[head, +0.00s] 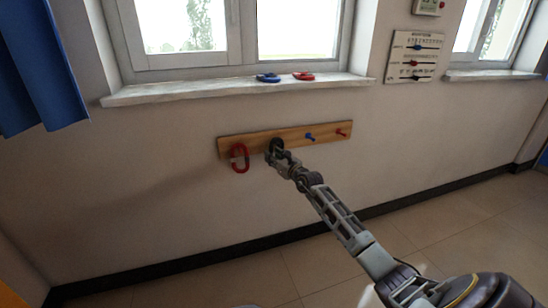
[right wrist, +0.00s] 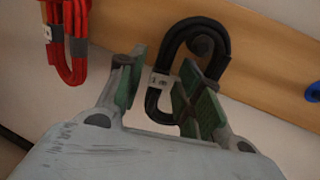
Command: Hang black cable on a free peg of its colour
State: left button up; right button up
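The black cable (right wrist: 172,52) is a bundled loop with a pale tag, in front of the wooden peg board. In the right wrist view its upper bend passes around the black peg (right wrist: 201,46), whose round end shows inside the loop. In the head view the cable (head: 275,146) is small and partly hidden by my right gripper (head: 283,158). In the right wrist view the right gripper (right wrist: 163,92) is open, its green-padded fingers apart just below the peg. One side of the loop shows between the fingers; the right finger hides part of the other. My left gripper is out of view.
The peg board (head: 292,137) is on the wall below the windowsill (head: 235,88). A red cable (head: 240,158) hangs at its left end. A blue peg (head: 310,137) and a red peg (head: 341,132) to the right are bare. Blue and red items lie on the sill.

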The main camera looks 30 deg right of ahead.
dwell(0.4)
jog(key=shift+s, duration=0.2)
jog(key=s, duration=1.1)
jog(key=shift+s+d, duration=0.15)
jog(key=shift+s, duration=0.15)
dwell(0.3)
jog(key=shift+s+f, duration=0.1)
jog(key=shift+s, duration=0.05)
dwell(0.6)
